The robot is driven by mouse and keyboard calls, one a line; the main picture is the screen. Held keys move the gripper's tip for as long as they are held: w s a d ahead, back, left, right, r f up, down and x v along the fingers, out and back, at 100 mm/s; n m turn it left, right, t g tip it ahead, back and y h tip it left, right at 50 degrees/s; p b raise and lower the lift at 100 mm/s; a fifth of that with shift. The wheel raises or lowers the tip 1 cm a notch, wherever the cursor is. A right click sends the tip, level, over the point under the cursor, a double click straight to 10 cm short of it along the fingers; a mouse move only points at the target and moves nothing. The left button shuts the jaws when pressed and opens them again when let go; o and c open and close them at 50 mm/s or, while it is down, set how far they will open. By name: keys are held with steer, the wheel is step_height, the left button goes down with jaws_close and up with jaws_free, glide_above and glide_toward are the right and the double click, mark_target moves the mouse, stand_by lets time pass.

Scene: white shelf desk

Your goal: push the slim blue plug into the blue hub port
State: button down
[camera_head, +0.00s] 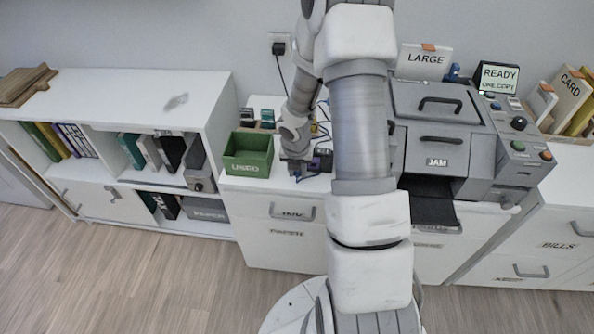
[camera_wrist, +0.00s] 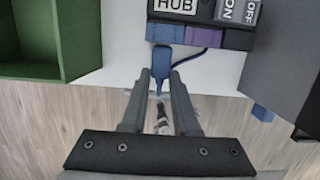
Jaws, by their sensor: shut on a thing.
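The hub (camera_wrist: 180,12) lies at the top of the wrist view, with a "HUB" label and an on/off switch. Its front has a blue port (camera_wrist: 164,33) at the left and purple ports (camera_wrist: 203,37) beside it. My gripper (camera_wrist: 160,74) is shut on the slim blue plug (camera_wrist: 162,58). The plug's front end lies in line with the blue port, at the hub's front edge; I cannot tell whether it is inside. A blue cable (camera_wrist: 205,51) curves to the right of the plug. In the head view my arm partly hides the hub (camera_head: 322,161).
A green "USED" bin (camera_head: 248,154) stands left of my gripper; it also shows in the wrist view (camera_wrist: 82,40). The grey copier (camera_head: 440,140) stands to the right. A small blue block (camera_wrist: 262,113) shows by the grey side at right. The white desk edge is near.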

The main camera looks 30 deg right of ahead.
steer(key=c, duration=0.6)
jaws_free()
steer(key=shift+w, duration=0.1)
steer(key=p+v, duration=0.7)
steer(key=v, duration=1)
steer(key=shift+r, duration=0.15)
steer(key=s+a+r+m+t, duration=0.1)
steer(key=s+a+r+m, duration=0.2)
steer(key=r+m, duration=0.5)
steer(key=s+a+r+m+t, duration=0.1)
steer(key=s+a+r+m, duration=0.25)
steer(key=r+m, duration=0.5)
steer(key=s+a+r+m+t+y, duration=0.1)
steer(key=s+a+r+m, duration=0.4)
steer(key=s+m, duration=0.6)
step_height(320, 180, up, 3)
steer(key=shift+s+a+f+m+p, duration=0.2)
steer(key=shift+m+p, duration=0.15)
steer(key=shift+m, duration=0.5)
